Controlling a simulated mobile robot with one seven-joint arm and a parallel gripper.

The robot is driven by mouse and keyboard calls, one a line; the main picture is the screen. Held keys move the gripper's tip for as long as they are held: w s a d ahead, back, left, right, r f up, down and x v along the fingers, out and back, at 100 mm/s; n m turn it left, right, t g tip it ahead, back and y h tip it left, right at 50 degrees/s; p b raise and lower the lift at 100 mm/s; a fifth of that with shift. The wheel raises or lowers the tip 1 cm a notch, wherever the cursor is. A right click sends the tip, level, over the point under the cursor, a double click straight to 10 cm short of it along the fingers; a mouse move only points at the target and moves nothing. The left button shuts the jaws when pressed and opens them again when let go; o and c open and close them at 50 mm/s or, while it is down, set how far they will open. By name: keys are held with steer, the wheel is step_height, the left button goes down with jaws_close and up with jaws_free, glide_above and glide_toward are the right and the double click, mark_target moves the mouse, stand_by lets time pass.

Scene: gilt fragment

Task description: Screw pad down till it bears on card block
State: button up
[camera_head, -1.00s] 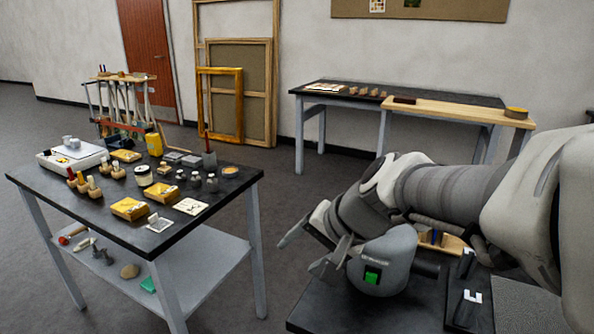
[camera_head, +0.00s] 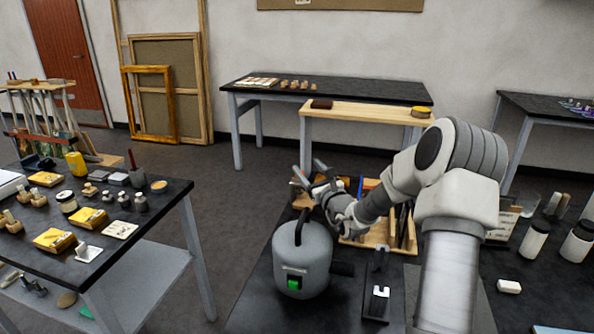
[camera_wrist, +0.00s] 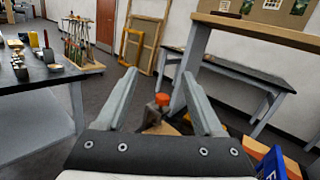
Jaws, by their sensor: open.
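My gripper (camera_head: 313,172) is open and empty, held out beyond the grey pot. In the wrist view its two fingers (camera_wrist: 154,85) are spread wide, with a small orange-red knob (camera_wrist: 162,99) on a brownish piece visible between them, touching neither as far as I can see. I cannot tell whether that knob belongs to the pad. Two small black fixtures stand on the near bench, the front one (camera_head: 376,303) with a white piece on it. I cannot make out a screw pad or card block for sure in either view.
A grey pot (camera_head: 302,262) with a green square stands left of the fixtures on the dark bench (camera_head: 262,303). A wooden rack (camera_head: 378,243) is behind them. A crowded table (camera_head: 110,235) stands left across open floor.

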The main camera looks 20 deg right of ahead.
step_height(320, 180, down, 9)
steer(key=d+m+g+h, duration=0.1)
steer(key=d+m, duration=0.1)
steer(key=w, duration=0.6)
steer(key=w+b, duration=0.1)
steer(key=w, duration=0.5)
steer(key=shift+w+a+r, duration=0.1)
steer(key=shift+a+r, duration=0.1)
steer(key=shift+c, duration=0.2)
jaws_close()
